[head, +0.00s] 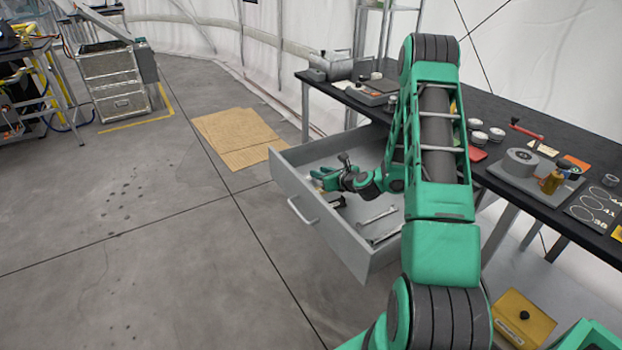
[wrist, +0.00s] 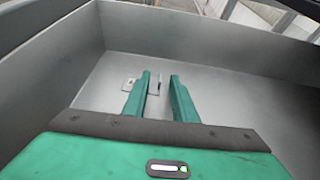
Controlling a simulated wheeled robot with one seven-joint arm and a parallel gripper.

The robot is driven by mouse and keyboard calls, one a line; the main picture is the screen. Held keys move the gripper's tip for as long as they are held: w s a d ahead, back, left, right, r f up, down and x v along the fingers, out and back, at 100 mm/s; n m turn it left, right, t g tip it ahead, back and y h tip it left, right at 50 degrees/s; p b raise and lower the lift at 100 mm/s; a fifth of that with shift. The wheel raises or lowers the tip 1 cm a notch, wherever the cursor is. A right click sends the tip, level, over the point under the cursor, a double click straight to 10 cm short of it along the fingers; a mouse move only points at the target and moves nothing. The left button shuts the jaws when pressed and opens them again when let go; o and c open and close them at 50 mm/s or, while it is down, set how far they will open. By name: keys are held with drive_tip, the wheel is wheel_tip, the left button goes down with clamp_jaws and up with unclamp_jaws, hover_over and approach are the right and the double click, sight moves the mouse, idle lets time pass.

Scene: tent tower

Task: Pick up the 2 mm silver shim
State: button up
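My gripper (head: 322,179) is inside an open grey drawer (head: 335,238), low over its floor, in the head view. In the wrist view its two green fingers (wrist: 160,76) stand apart with a clear gap. A small thin grey plate (wrist: 154,87) lies on the drawer floor and shows in that gap. A second small light plate (wrist: 129,83) with a dark mark lies just left of the left finger. Either may be the silver shim; I cannot read a thickness on them. In the head view my gripper and arm hide this part of the floor.
The drawer walls surround my gripper. Wrench-like metal tools (head: 376,216) lie nearer the drawer's front right corner. A black workbench (head: 545,133) with parts on it stands at right. A yellow box (head: 521,318) is below it.

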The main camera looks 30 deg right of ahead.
clamp_jaws()
